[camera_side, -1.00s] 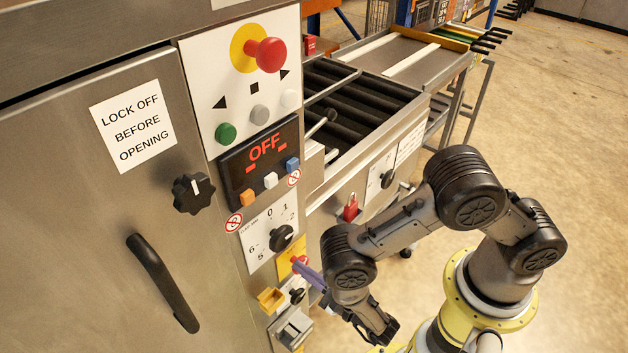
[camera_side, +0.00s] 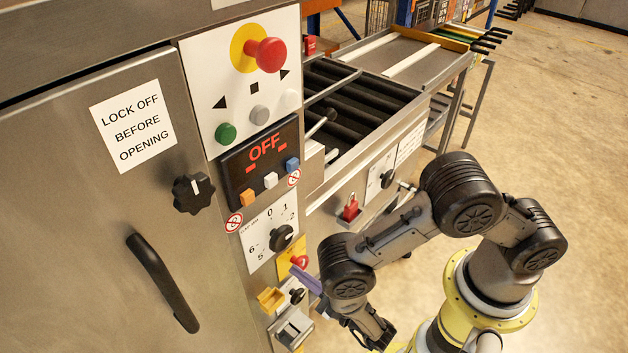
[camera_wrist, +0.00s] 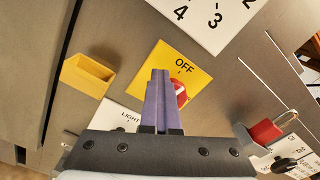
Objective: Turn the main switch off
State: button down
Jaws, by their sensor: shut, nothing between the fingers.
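The main switch is a red knob (camera_wrist: 181,91) on a yellow plate (camera_wrist: 200,79) marked OFF in the wrist view. A white mark shows on the knob, but my fingers hide its left part, so I cannot tell its full angle. The knob also shows in the side view (camera_side: 299,262), low on the machine's right edge. My gripper (camera_wrist: 160,74) is shut and empty, its purple fingers overlapping the plate just left of the knob. In the side view my gripper (camera_side: 296,271) is just below the knob; I cannot tell whether they touch.
A yellow open holder (camera_wrist: 88,76) juts out left of the plate. A numbered dial plate (camera_wrist: 212,16) lies above, and a red padlock (camera_wrist: 266,132) is to the right. A black knob (camera_side: 297,296) and a metal box (camera_side: 292,328) are below the switch.

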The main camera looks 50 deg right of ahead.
jog(key=shift+a+r, duration=0.2)
jog(key=shift+a, duration=0.05)
jog(key=shift+s, duration=2.95)
